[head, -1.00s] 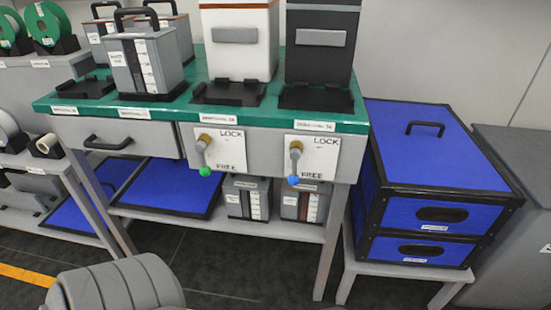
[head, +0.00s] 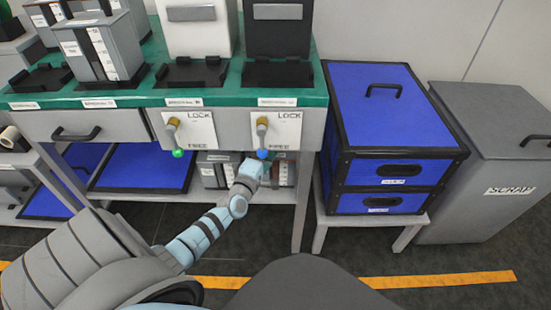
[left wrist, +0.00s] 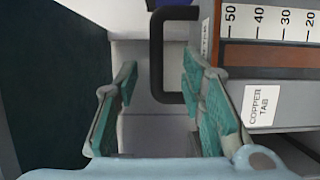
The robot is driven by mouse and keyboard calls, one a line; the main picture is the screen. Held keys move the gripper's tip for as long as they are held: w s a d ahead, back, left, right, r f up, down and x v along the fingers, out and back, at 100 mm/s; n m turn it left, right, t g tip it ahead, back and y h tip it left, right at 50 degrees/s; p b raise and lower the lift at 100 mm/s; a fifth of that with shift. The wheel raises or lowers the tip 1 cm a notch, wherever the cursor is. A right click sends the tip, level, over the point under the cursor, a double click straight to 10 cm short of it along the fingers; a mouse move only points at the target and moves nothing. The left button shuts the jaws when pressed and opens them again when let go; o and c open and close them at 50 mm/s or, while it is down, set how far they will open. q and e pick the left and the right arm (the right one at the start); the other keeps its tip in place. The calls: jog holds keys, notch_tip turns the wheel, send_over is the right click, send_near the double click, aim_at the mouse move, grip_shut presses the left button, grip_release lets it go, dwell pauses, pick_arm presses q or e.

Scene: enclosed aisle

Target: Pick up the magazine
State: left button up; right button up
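Two grey magazines stand on the lower shelf of the workbench: one at the left (head: 217,168) and one at the right (head: 285,173), the latter partly hidden by my arm. My left gripper (head: 258,168) is at the front of the right one, below the blue-tipped lever. In the left wrist view, a magazine labelled COPPER TAB (left wrist: 262,106) has a brown band and a number scale. Its black handle (left wrist: 157,60) appears between my open, green-padded fingers (left wrist: 158,98); whether it lies within their reach I cannot tell. My right gripper is not in view.
Above, two LOCK/FREE levers (head: 172,130) (head: 262,132) hang at the bench front, both pointing down. More magazines (head: 100,48) stand on the green top. A blue drawer box (head: 385,110) on a stand and a SCRAP bin (head: 490,150) are to the right.

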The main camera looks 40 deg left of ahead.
pick_arm(q)
jog(key=b+x, duration=0.1)
jog(key=x, duration=0.2)
jog(key=shift+w, duration=0.2)
jog(key=shift+w+a+r, duration=0.1)
jog(key=shift+w, duration=0.25)
jog(key=shift+r, duration=0.1)
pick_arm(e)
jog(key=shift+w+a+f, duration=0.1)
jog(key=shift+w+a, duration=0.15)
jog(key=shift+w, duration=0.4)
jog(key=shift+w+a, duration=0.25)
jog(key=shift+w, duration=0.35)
pick_arm(q)
grip_shut()
jog(key=shift+r, duration=0.1)
